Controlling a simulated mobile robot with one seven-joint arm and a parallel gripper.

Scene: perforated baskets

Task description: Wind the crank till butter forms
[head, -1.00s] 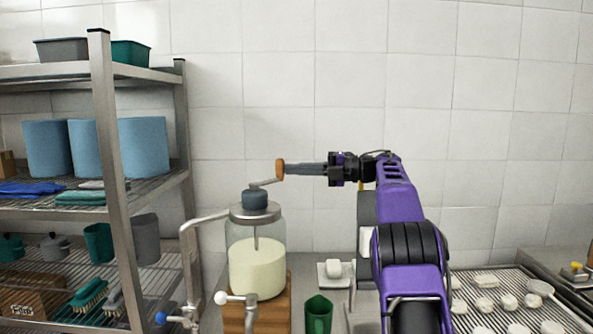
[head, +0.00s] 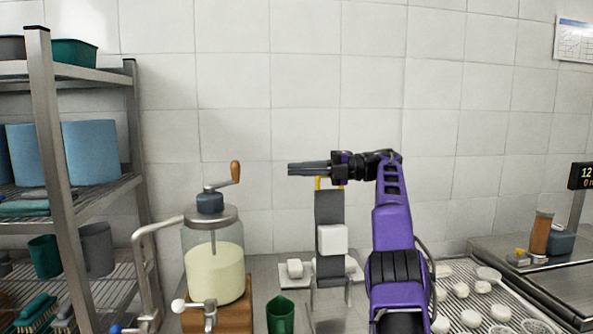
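The glass churn jar (head: 213,268) stands on a wooden base at the left of centre, with pale yellow cream in its lower part and no lumps that I can make out. A dark gear housing (head: 210,203) sits on its metal lid. The crank's orange-brown wooden handle (head: 235,171) stands upright to the upper right of the lid. My gripper (head: 290,168) is to the right of the handle, at about its height, apart from it with a clear gap in the picture. Its dark fingers point left and hold nothing visible. Seen from the side, their spacing is hidden.
A metal tap arm (head: 150,265) rises left of the jar, before a wire shelf (head: 55,150). A green mug (head: 281,315) stands front right of it. A grey upright stand with a white block (head: 332,240) is under my wrist. White pieces lie on the slatted rack (head: 465,295).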

